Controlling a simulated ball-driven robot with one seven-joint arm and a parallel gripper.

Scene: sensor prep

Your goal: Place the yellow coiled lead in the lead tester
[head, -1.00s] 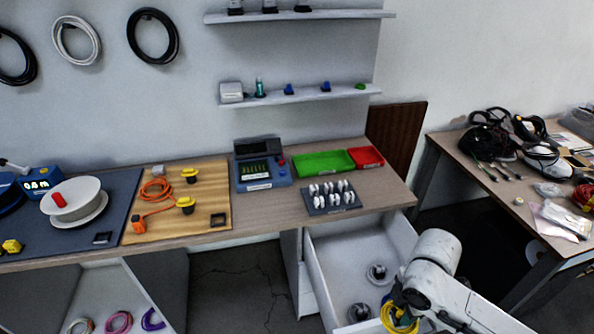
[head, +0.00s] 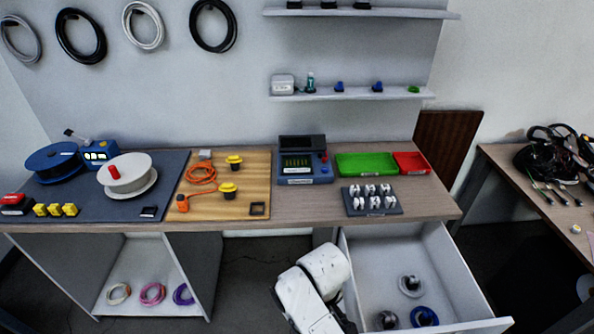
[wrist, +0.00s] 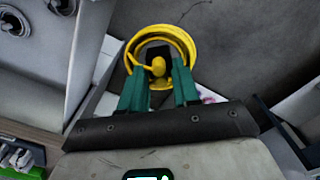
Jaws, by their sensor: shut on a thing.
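The yellow coiled lead (wrist: 184,42) shows in the wrist view as a loose ring with a yellow knob-like part in its middle. My gripper (wrist: 160,75) is shut on it with green fingers, and the coil sticks out past the fingertips over dark floor. In the head view my white arm reaches up from the bottom edge, and the gripper and lead are out of frame. A blue bench device with a green-lit screen (head: 303,165) stands on the table and may be the lead tester; no label is readable.
An open white drawer (head: 455,262) is right of my arm, holding a blue coil (head: 423,316) and grey round pieces. A wooden board (head: 235,203) with an orange lead (head: 200,173), a green tray (head: 365,164) and a red tray (head: 411,162) are on the table.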

